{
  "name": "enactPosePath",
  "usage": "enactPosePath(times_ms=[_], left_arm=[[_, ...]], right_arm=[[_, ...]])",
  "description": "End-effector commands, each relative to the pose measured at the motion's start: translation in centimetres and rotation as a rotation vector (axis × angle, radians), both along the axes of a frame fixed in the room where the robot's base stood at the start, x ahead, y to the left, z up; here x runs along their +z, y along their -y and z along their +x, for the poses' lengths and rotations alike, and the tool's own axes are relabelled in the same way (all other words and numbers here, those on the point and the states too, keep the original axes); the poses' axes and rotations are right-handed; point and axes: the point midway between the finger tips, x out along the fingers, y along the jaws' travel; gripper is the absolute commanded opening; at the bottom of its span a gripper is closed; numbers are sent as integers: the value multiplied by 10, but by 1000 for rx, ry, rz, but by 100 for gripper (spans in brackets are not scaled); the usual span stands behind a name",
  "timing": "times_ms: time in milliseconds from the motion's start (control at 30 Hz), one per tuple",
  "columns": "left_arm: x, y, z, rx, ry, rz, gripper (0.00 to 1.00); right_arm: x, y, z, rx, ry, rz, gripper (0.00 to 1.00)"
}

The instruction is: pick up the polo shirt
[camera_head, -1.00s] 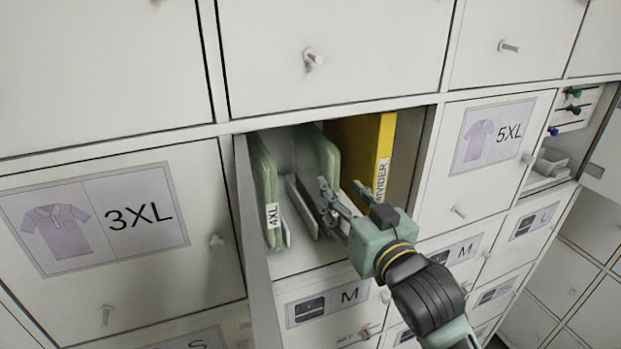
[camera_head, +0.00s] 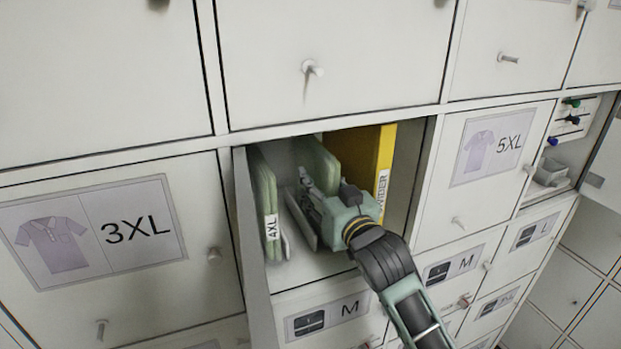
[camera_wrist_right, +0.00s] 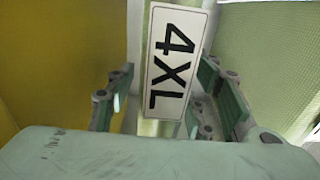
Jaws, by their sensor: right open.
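Two folded green polo shirts stand on edge in the open compartment (camera_head: 300,268). The left shirt (camera_head: 262,180) bears a 4XL label. The other shirt (camera_head: 318,160) stands in the middle, partly hidden by my right gripper (camera_head: 308,188). In the right wrist view the 4XL label (camera_wrist_right: 172,62) of this middle shirt lies between the two open fingers (camera_wrist_right: 165,85), one on each side. I cannot tell whether they touch it. The left shirt shows as a green surface (camera_wrist_right: 265,50) at the right there. My left gripper is not in view.
A yellow divider (camera_head: 386,165) stands close to the right of my gripper. A light upright plate (camera_head: 300,220) stands between the shirts. An open door (camera_head: 256,285) is at the compartment's left edge. Closed lockers with knobs surround it, including 3XL (camera_head: 130,230) and 5XL (camera_head: 480,150).

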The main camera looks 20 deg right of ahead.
Motion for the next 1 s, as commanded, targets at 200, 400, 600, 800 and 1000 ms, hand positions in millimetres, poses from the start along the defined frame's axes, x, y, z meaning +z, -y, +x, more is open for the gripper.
enactPosePath(times_ms=[200,400,600,800,1000], left_arm=[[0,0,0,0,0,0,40],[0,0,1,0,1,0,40],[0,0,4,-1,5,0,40],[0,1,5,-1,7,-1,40],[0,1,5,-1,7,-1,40]], right_arm=[[-1,0,1,0,0,0,48],[-1,0,1,0,0,0,32],[-1,0,1,0,0,0,14],[-1,0,1,0,0,0,0],[0,0,1,0,2,0,0]])
